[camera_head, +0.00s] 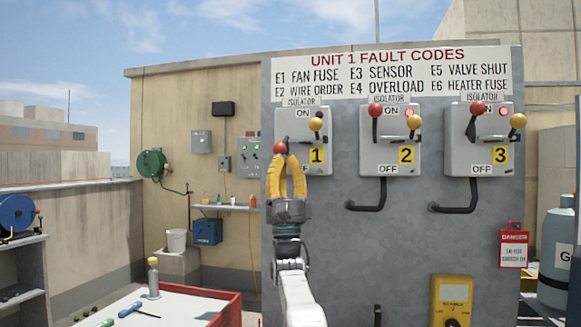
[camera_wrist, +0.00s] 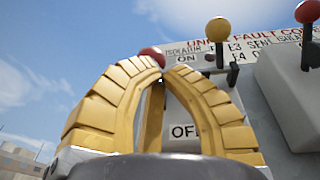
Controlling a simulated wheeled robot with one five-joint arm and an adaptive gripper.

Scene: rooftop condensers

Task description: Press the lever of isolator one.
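Isolator one (camera_head: 322,166) is a grey box with a yellow "1" label on the left of the grey panel. Its lever with a red ball (camera_head: 280,148) points down to the left, lower than the red levers on the other boxes. A yellow ball knob (camera_head: 315,124) is at its upper right. My gripper (camera_head: 287,156) has yellow fingers whose tips meet, with nothing between them. The tips are just below the red ball and overlap the box's left side in the picture. In the wrist view the red ball (camera_wrist: 151,55) shows just behind the tips; contact is unclear.
Isolator two (camera_head: 375,155) and isolator three (camera_head: 458,155) are to the right, with red levers up and yellow knobs. A fault code sign (camera_head: 390,72) is above. A red-edged table (camera_head: 190,300) stands lower left.

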